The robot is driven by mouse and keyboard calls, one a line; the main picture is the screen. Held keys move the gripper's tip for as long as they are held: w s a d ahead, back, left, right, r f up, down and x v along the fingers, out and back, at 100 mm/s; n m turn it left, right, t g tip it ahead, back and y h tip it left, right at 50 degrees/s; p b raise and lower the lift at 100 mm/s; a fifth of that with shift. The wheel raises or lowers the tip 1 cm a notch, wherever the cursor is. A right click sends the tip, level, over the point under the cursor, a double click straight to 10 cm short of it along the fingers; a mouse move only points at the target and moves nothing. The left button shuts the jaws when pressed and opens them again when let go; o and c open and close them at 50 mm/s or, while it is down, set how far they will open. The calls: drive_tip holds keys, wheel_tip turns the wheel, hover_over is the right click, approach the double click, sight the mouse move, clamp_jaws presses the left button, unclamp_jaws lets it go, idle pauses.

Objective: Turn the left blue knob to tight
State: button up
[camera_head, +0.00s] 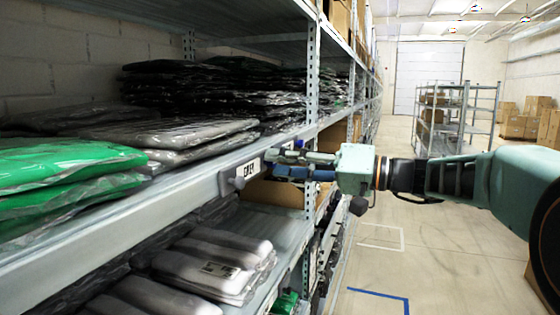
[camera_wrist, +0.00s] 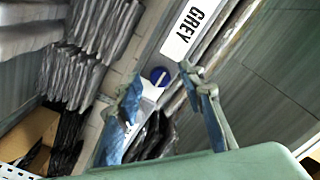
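In the wrist view, a round blue knob (camera_wrist: 160,77) with a white line across its face sits on the pale shelf edge, beside a white label reading GREY (camera_wrist: 193,28). My gripper (camera_wrist: 161,84) is open, with its two blue-padded fingers apart, one on each side of the knob in the picture. I cannot tell whether they touch it. In the head view, my gripper (camera_head: 277,164) points left at the shelf front, just right of the label plate (camera_head: 247,170). A grey-looking knob (camera_head: 238,183) sticks out at that plate; its face is turned away. No blue knob face shows clearly there.
The shelf beam (camera_head: 150,215) runs along the left. Green bagged garments (camera_head: 70,165) and grey bagged garments (camera_head: 185,140) lie on the shelf, with more grey bags (camera_head: 215,262) below. A metal upright (camera_head: 312,90) stands behind my gripper. The aisle floor (camera_head: 440,260) is clear.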

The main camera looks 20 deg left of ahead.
drive_tip(key=shift+a, duration=0.45)
drive_tip(key=shift+c, duration=0.4)
clamp_jaws()
drive_tip(key=shift+m, duration=0.3)
drive_tip(key=shift+r+m+p, duration=0.15)
drive_tip(key=shift+m+p, duration=4.05)
drive_tip(key=shift+m, duration=4.5)
